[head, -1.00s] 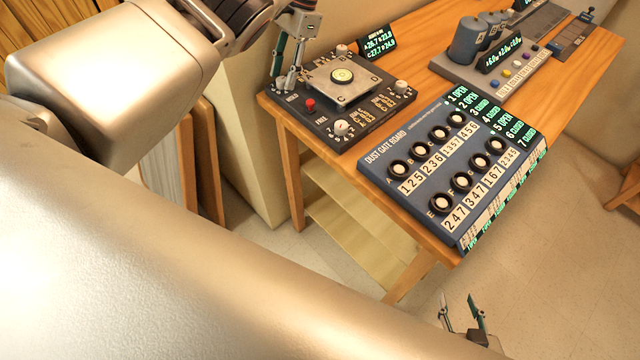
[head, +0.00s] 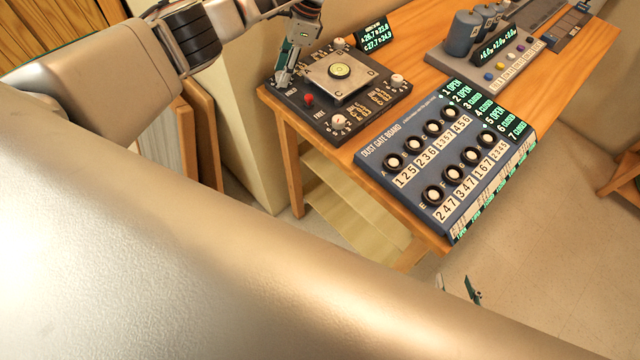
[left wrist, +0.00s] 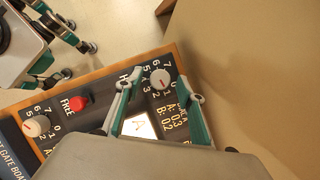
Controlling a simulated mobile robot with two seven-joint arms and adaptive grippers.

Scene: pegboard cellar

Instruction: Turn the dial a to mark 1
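A black panel (head: 372,107) with a raised levelling plate (head: 352,90) and white dials stands on the table's left end. In the left wrist view a white dial (left wrist: 160,78) with a red mark sits near the plate's corner lettered A, ringed by numbers; it appears to be dial a. My left gripper (left wrist: 165,86) is open, its fingers on either side of this dial in that view; contact cannot be told. In the head view my left gripper (head: 283,78) hides this dial. My right gripper (head: 458,287) is open and empty, low in front of the table.
A red button (head: 309,99) and another dial (head: 338,121) are close by on the panel. A blue dust gate board (head: 372,152) lies to the right. A grey unit with cylinders (head: 470,68) stands further back. A wall is behind the panel.

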